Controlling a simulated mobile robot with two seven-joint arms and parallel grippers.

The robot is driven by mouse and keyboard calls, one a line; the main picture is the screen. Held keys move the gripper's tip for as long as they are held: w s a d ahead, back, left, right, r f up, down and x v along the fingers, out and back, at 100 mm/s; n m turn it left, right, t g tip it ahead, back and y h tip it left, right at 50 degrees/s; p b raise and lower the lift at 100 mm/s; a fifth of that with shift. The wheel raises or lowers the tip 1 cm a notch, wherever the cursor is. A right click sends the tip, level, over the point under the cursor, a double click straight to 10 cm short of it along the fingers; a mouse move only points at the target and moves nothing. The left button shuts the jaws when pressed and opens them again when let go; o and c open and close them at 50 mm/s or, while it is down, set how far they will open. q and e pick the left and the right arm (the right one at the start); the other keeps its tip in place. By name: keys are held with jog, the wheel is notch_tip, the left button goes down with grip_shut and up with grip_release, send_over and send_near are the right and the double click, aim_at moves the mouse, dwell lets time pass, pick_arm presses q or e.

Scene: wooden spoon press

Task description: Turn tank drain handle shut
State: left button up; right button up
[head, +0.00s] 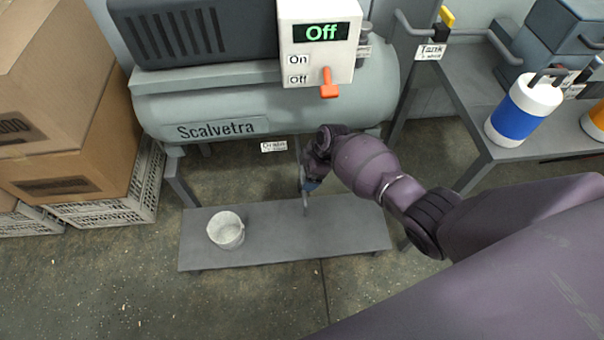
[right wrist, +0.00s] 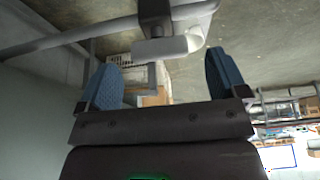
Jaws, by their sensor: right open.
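The grey tank (head: 230,97) marked "Scalvetra" lies on its side at the top middle of the head view. A "Drain" label (head: 274,146) hangs under it. My right gripper (head: 309,185) is below the tank, right of this label. In the right wrist view, the open blue-grey fingers (right wrist: 164,73) are spread apart. A light grey handle-like part (right wrist: 168,46) with a dark fitting (right wrist: 155,14) on a pipe lies just beyond and between the fingertips. I cannot tell whether they touch it. The drain handle is not clear in the head view. My left gripper is not in view.
A white bucket (head: 226,230) stands on a low grey bench (head: 285,245) under the tank. A control box (head: 318,45) reading "Off" with an orange lever (head: 329,83) sits above. Cardboard boxes (head: 90,130) are left; a table (head: 470,105) with a blue-white container (head: 523,112) is right.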

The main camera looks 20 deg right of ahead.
aim_at(303, 178)
jog(key=shift+b+x, duration=0.35)
jog(key=shift+x, duration=0.9)
jog(key=c, duration=0.9)
